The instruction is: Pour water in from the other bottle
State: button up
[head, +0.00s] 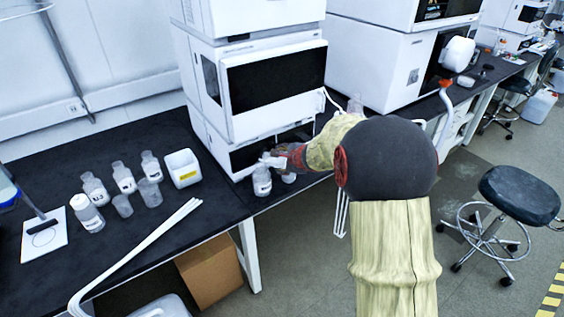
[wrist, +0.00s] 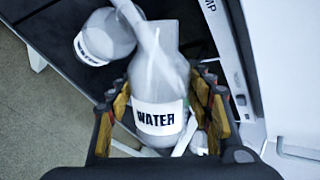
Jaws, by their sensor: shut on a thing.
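My gripper (wrist: 163,95) is shut on a clear bottle (wrist: 160,117) whose white label reads WATER, its body between the finger pads. A second clear bottle (wrist: 97,42), also with a WATER label, is at upper left in the wrist view. In the head view this bottle (head: 262,184) stands upright on the black bench, just left of my gripper (head: 283,157). The held bottle (head: 273,161) looks tilted, with its neck end close to the standing bottle's top. A pale streak crosses between the bottles in the wrist view; I cannot tell whether it is water or glass.
Several labelled bottles (head: 123,178), clear beakers (head: 122,206) and a white box (head: 182,168) stand left on the bench. White instrument stacks (head: 235,95) rise close behind my gripper. White tubing (head: 140,252) lies by the front edge. A stool (head: 518,195) stands at right.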

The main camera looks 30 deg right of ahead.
jog(key=shift+r, duration=0.2)
jog(key=shift+r+n+h, duration=0.25)
jog(key=shift+n+h, duration=0.05)
jog(key=shift+h, duration=0.1)
jog(key=shift+r+g, duration=0.2)
jog(key=shift+g, duration=0.2)
dwell(3.0)
dwell(0.3)
jog(key=shift+d+f+t+y+b, duration=0.1)
jog(key=shift+f+t+y+b, duration=0.2)
jog(key=shift+f+b, duration=0.15)
jog(key=shift+f+m+y, duration=0.1)
jog(key=shift+m+y, duration=0.2)
jog(key=shift+m, duration=0.2)
jog(key=shift+r+m+t+y, duration=0.6)
jog(key=shift+t+y, duration=0.1)
jog(key=shift+y, duration=0.1)
jog(key=shift+w+a+r+y, duration=0.1)
jog(key=shift+a+r+y, duration=0.1)
jog(key=shift+r+y, duration=0.1)
